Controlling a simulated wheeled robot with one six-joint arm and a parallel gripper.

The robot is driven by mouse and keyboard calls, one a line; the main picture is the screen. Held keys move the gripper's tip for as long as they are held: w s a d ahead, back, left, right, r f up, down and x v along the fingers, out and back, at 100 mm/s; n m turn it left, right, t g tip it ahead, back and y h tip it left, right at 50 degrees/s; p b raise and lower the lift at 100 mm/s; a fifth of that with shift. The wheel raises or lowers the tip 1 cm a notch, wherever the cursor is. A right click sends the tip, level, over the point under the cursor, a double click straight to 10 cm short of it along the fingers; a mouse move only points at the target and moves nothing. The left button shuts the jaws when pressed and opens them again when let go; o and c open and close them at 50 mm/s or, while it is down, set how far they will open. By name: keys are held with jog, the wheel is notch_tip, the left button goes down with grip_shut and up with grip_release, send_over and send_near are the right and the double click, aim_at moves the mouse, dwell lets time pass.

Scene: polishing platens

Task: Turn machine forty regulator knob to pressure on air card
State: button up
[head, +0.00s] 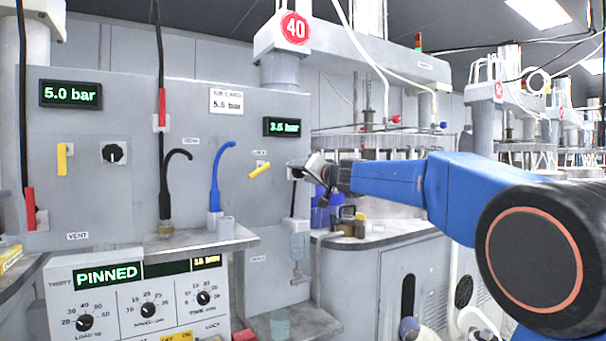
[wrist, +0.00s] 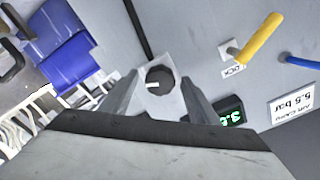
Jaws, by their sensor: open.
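The air card (head: 226,101) on the grey panel reads 5.5 bar. It also shows upside down in the wrist view (wrist: 291,104). The green display (head: 282,127) under the red 40 sign (head: 295,28) reads 3.5 bar and is partly hidden in the wrist view (wrist: 231,111). The regulator knob (wrist: 160,78) is a dark round dial with a white mark, seen between my open jaws. My gripper (wrist: 161,95) is open, facing the panel. In the head view my gripper (head: 312,168) is below the display and largely hides the knob. I cannot tell whether the jaws touch it.
A yellow lever (head: 260,170) and a blue hose (head: 216,175) are left of my gripper. Another knob (head: 115,152) and a 5.0 bar display (head: 70,94) are further left. Blue containers (head: 325,208) and small jars (head: 348,222) stand on the counter below.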

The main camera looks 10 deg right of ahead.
jog(key=c, duration=1)
jog(key=shift+c, duration=0.2)
jog(key=m, duration=0.4)
jog(key=shift+m, duration=0.4)
jog(key=m, duration=0.4)
jog(key=shift+m, duration=0.3)
jog(key=m, duration=0.4)
jog(key=shift+f+m, duration=0.1)
jog(key=shift+m, duration=2)
